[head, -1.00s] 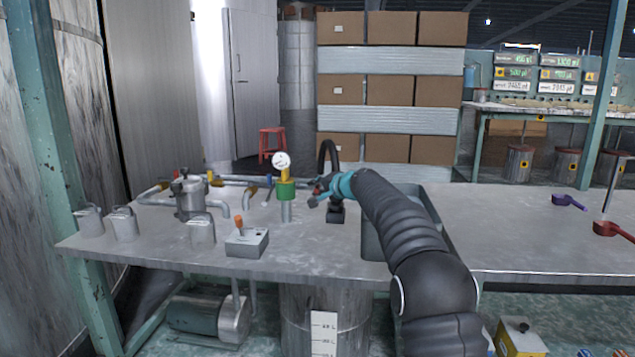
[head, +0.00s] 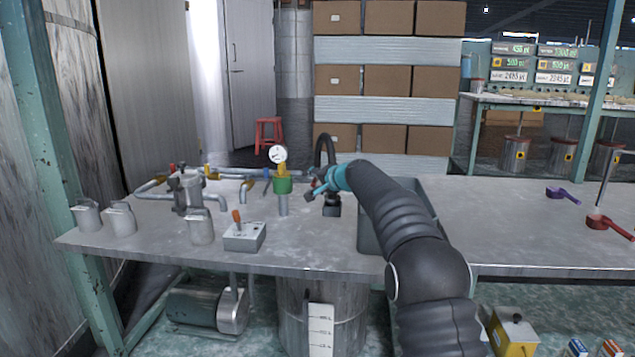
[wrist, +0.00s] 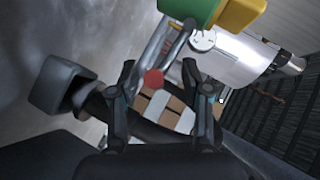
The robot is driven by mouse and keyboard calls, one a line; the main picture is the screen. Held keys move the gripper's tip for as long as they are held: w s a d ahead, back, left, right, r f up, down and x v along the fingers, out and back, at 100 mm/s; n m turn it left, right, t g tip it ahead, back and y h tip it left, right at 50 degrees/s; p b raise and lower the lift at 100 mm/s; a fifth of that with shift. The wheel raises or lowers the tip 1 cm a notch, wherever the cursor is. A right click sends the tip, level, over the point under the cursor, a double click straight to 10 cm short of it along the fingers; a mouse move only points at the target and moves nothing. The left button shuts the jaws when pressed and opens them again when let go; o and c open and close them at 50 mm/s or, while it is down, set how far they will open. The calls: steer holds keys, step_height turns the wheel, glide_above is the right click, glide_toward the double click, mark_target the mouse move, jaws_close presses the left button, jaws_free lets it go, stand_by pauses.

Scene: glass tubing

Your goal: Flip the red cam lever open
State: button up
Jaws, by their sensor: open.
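In the head view a small red spot (head: 314,171) shows beside my gripper (head: 316,187), which is right of the green collar (head: 283,185). The collar sits on an upright pipe under a yellow fitting and a round white gauge (head: 277,154). The lever's base is not clear in the head view.
A grey bin (head: 371,235) is to the right.

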steer(key=v, duration=1.2)
steer(key=s+d+r+n+g+h+p, duration=0.15)
steer(key=s+d, duration=0.25)
steer(key=s, duration=1)
steer(key=s+d+n+g+h+p, duration=0.15)
steer(key=s+d, duration=0.25)
steer(key=s, duration=0.9)
steer(key=s+d+f+n+h, duration=0.1)
steer(key=s+d+f+h, duration=0.1)
steer(key=s, duration=0.6)
steer(key=s+d+f+n+g+h, duration=0.1)
steer(key=s+d+f+h, duration=0.1)
steer(key=s+d+f, duration=0.3)
steer(key=s+d+f+g+h+p, duration=0.1)
steer(key=s+d+f, duration=0.3)
steer(key=s, duration=0.8)
steer(key=shift+s+f+n+h, duration=0.3)
steer(key=shift+n+h, duration=0.1)
